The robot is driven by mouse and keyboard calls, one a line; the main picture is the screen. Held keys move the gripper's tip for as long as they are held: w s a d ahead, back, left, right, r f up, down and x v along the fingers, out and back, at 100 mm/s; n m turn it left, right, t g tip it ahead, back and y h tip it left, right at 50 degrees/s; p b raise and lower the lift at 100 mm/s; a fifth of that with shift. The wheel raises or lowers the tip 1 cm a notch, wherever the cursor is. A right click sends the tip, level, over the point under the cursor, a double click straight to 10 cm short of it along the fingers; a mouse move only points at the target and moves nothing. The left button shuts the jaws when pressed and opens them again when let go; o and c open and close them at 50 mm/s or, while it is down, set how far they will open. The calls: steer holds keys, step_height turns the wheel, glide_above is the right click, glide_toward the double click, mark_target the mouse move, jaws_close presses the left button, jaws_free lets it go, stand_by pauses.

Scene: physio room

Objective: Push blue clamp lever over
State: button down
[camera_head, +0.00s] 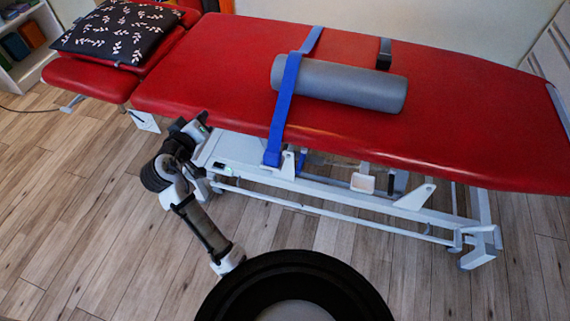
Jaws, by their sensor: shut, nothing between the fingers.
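A blue strap (287,88) runs over the grey bolster and down past the near edge of the red treatment table. At its lower end is a wider, darker blue piece (272,158), beside a white bracket on the table frame; it looks like the clamp lever, but its shape is too small to read clearly. My gripper (201,121) is at the end of my arm, by the table's near edge, left of the blue piece and clearly apart from it. It looks shut and empty; its fingertips are small and hard to make out.
The red table top (440,110) carries the grey bolster (340,84); a black patterned cushion (118,32) lies at its left end. White frame rails (330,208) and brackets run below the near edge. Wooden floor (110,220) is clear in front at left.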

steer(key=s+d+f+m+g+h, duration=0.1)
steer(key=s+d+f+g+h, duration=0.1)
steer(key=d+f+h, duration=0.1)
steer(key=s+d+f+m+g+h, duration=0.1)
steer(key=s+d+f+g+h, duration=0.1)
steer(key=d+f, duration=0.4)
steer(key=s+d+f+m+g+h+b, duration=0.1)
steer(key=s+d+f+m+g+h, duration=0.1)
steer(key=d+f+h, duration=0.2)
steer(key=shift+d+f+g, duration=0.3)
steer(key=shift+d+f, duration=0.35)
steer(key=shift+d, duration=0.5)
steer(key=shift+w, duration=0.1)
steer(key=p, duration=0.2)
glide_toward(301, 162)
steer(key=f+x, duration=0.1)
steer(key=x, duration=0.4)
steer(key=shift+w+a+r, duration=0.1)
steer(key=shift+a, duration=0.05)
